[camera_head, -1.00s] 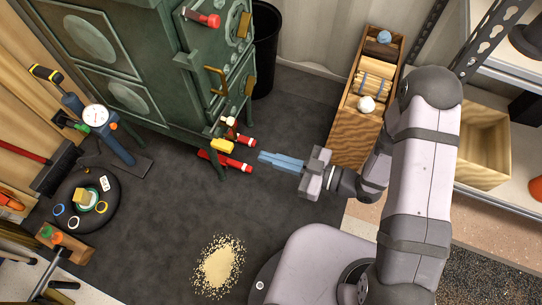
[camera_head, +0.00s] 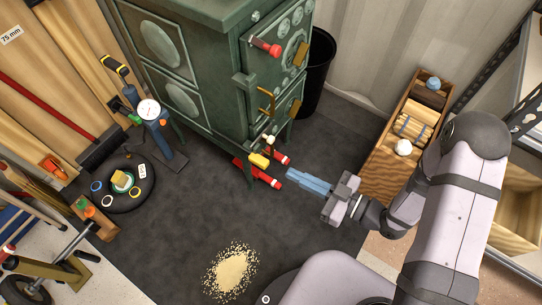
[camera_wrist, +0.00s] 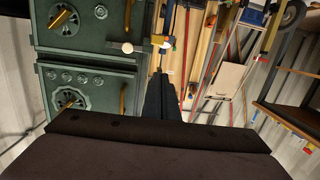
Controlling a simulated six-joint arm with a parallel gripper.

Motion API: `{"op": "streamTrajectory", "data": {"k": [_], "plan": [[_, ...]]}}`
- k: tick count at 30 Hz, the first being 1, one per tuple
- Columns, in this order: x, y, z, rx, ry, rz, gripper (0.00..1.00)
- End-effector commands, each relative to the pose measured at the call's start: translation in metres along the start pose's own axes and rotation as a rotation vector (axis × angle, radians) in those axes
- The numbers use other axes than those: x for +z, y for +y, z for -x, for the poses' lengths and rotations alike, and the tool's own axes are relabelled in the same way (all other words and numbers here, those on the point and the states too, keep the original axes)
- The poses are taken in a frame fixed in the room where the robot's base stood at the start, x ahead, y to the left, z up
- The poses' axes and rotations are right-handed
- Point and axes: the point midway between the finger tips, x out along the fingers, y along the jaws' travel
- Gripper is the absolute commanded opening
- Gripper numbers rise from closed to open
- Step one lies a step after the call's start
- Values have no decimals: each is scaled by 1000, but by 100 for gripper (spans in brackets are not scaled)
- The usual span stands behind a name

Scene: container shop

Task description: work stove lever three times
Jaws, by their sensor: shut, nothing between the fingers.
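The green stove (camera_head: 225,70) stands at the back, and its doors face right. A lever with a red grip (camera_head: 266,46) sticks out near its top. Brass handles (camera_head: 265,100) sit on its side. Low at its near corner are a pale-knobbed lever (camera_head: 268,139), a yellow piece (camera_head: 258,160) and red-ended bars (camera_head: 266,180); I cannot tell which is the task's lever. My gripper (camera_head: 290,174) is shut and empty, its blue fingers just right of the red-ended bars, seemingly apart. The wrist view shows the stove (camera_wrist: 85,55) at left, with a pale knob (camera_wrist: 127,47) on a rod.
A wooden crate (camera_head: 385,165) with rolls stands behind my arm. A black bin (camera_head: 318,75) is beside the stove. A blue gauge stand (camera_head: 160,130) and black tyre (camera_head: 125,200) are at left. Spilled grains (camera_head: 231,270) lie on the front floor; the dark floor between is clear.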

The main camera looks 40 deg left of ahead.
Motion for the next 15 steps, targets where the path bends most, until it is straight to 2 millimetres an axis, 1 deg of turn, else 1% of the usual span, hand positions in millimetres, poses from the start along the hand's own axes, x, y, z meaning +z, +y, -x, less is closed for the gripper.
{"op": "streamTrajectory", "data": {"k": [1, 3, 6, 9, 12, 13, 15], "plan": [[-21, -2, 0, -8, 0, 3, 0], [-34, -4, -1, -18, 0, 7, 0], [-50, -6, -3, -21, -6, 11, 0], [-59, -6, -4, -18, -21, 11, 0], [-59, -2, -5, 1, -56, 6, 0], [-48, 1, -4, 15, -77, -1, 0], [-39, 5, -4, 33, -109, -12, 0]]}}
